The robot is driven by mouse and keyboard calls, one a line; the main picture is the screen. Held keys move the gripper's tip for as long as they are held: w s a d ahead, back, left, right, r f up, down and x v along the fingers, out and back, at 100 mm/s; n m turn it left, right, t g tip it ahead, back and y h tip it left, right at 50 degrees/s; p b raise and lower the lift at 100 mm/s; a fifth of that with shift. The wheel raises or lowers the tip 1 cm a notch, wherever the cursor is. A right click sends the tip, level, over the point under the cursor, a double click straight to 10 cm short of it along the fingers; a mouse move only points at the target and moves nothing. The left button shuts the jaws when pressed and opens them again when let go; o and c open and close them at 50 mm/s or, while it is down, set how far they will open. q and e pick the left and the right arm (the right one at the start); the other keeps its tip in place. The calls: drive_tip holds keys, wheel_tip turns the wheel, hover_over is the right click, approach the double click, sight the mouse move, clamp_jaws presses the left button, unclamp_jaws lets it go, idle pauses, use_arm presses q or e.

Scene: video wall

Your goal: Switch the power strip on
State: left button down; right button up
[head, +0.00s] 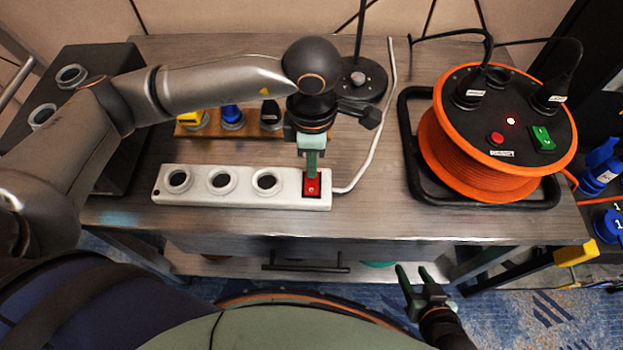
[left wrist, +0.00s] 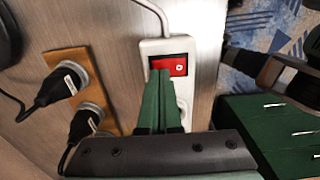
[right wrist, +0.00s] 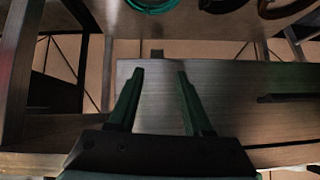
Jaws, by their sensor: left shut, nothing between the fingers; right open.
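The white power strip (head: 210,198) lies on the wooden-topped table, with three round sockets in a row and a red rocker switch (head: 311,188) at its right end. The sockets look empty. My left gripper (head: 312,175) is shut and empty, its fingertips pointing down at the red switch. In the left wrist view the shut fingers (left wrist: 160,82) reach to the edge of the red switch (left wrist: 176,66); I cannot tell whether they touch it. My right gripper (head: 412,272) is open and empty, low in front of the table; its fingers (right wrist: 158,85) stand apart in the right wrist view.
An orange cable reel (head: 465,150) with a green switch and a red lit dot stands at the right. A wooden block (head: 222,131) with several plugs sits behind the strip. A black stand base (head: 360,80) is at the back. The table front has a drawer handle (head: 305,266).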

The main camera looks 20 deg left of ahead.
use_arm(q)
drive_tip(key=shift+f+b, duration=0.6)
drive_tip(key=shift+f, duration=0.05)
drive_tip(key=shift+r, duration=0.1)
drive_tip(key=shift+r+p, duration=1.9)
drive_tip(key=shift+r, duration=1.55)
drive_tip(key=shift+s, duration=0.1)
